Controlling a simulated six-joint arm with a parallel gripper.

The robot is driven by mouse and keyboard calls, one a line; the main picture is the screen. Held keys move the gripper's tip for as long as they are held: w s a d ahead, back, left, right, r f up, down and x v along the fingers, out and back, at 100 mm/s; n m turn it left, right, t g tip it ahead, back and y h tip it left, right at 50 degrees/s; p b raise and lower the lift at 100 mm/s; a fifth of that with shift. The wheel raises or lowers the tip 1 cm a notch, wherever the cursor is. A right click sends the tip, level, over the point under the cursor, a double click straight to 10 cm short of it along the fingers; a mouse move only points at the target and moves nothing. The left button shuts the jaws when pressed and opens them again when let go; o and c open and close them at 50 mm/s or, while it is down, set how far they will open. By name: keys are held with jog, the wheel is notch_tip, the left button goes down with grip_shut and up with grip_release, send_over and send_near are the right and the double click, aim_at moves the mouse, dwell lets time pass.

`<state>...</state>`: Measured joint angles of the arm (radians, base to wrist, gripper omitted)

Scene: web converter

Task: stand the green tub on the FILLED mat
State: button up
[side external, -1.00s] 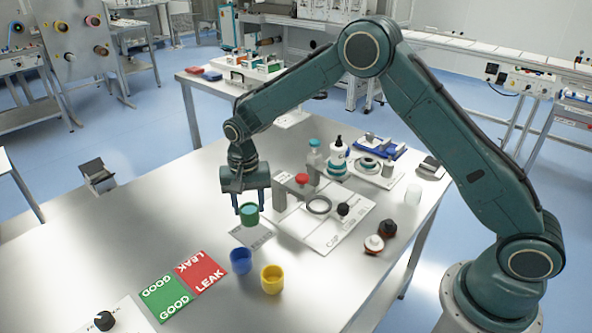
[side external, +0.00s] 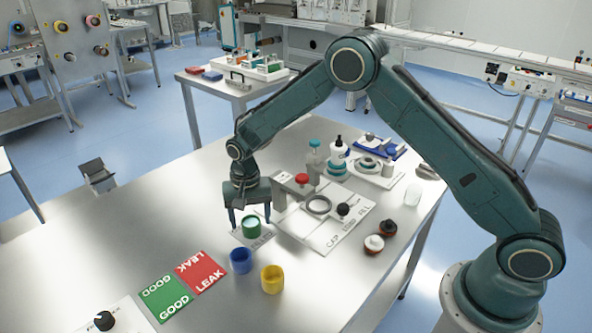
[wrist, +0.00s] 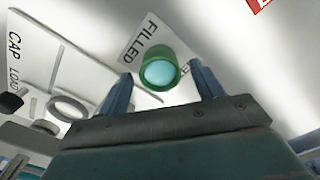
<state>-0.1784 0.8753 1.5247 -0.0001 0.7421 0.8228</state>
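The green tub (side external: 251,228) stands upright on the pale FILLED mat (side external: 266,239), with pale, light-blue contents showing inside it. In the wrist view the tub (wrist: 160,73) covers part of the mat (wrist: 143,42), with lettering visible on either side of it. My gripper (side external: 250,219) is open above and around the tub, one finger on each side. In the wrist view there are gaps between the fingers (wrist: 160,88) and the tub. The tub hides part of the mat in the side view.
A blue tub (side external: 241,261) and a yellow tub (side external: 272,280) stand close in front of the mat. The green GOOD mat (side external: 166,297) and red LEAK mat (side external: 202,271) lie to the left. A white capping plate (side external: 325,232) with a red-topped post is close on the right.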

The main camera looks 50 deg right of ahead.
jog(key=shift+r, duration=0.1)
notch_tip(320, 180, up, 12)
dwell(1.0)
jog(key=shift+r, duration=0.1)
